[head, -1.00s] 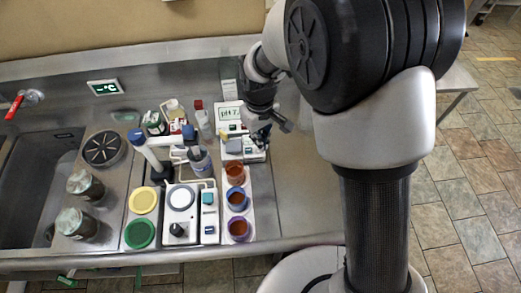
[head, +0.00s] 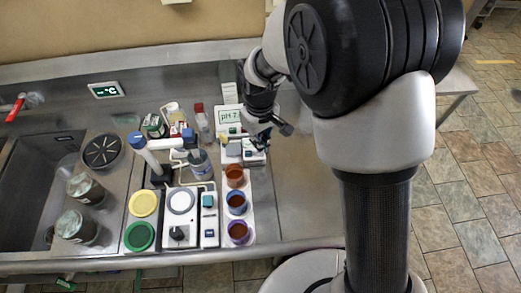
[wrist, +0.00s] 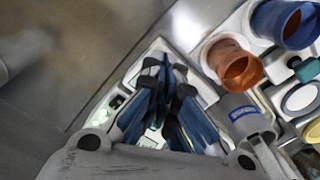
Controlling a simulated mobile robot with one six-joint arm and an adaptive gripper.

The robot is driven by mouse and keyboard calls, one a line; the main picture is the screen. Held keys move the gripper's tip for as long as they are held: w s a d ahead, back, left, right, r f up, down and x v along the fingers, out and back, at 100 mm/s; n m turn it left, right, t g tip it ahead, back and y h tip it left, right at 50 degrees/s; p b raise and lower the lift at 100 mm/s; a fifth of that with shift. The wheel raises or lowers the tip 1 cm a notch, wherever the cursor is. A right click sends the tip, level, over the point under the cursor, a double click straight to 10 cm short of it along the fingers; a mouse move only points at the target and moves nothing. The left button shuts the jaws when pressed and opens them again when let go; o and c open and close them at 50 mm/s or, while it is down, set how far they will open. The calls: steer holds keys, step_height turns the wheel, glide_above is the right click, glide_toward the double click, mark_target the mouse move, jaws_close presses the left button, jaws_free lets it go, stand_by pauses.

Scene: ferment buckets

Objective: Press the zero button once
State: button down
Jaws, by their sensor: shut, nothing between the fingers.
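My gripper (head: 262,146) is shut and empty, pointing down over a white bench device (head: 254,158) at the right end of the cluttered row. In the wrist view my dark blue fingers (wrist: 165,70) are together above that white device (wrist: 134,74). A small green-lit panel (wrist: 117,102) shows left of the fingers. I cannot make out a button marked zero; my fingers and gripper body hide part of the device. I cannot tell whether the fingertips touch it.
Cups with brown contents (head: 236,176) stand in a row just in front of the device. A grey cylinder (wrist: 247,118) is right of my fingers in the wrist view. A balance with a round plate (head: 181,201) is farther left. Steel counter (head: 290,190) to the right is bare.

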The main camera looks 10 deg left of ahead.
steer(key=shift+f+b, duration=0.8)
steer(key=shift+f, duration=0.4)
steer(key=shift+r, duration=0.15)
stand_by(0.3)
steer(key=shift+r+p, duration=2.45)
steer(key=shift+r, duration=0.5)
steer(key=c, duration=2.3)
jaws_free()
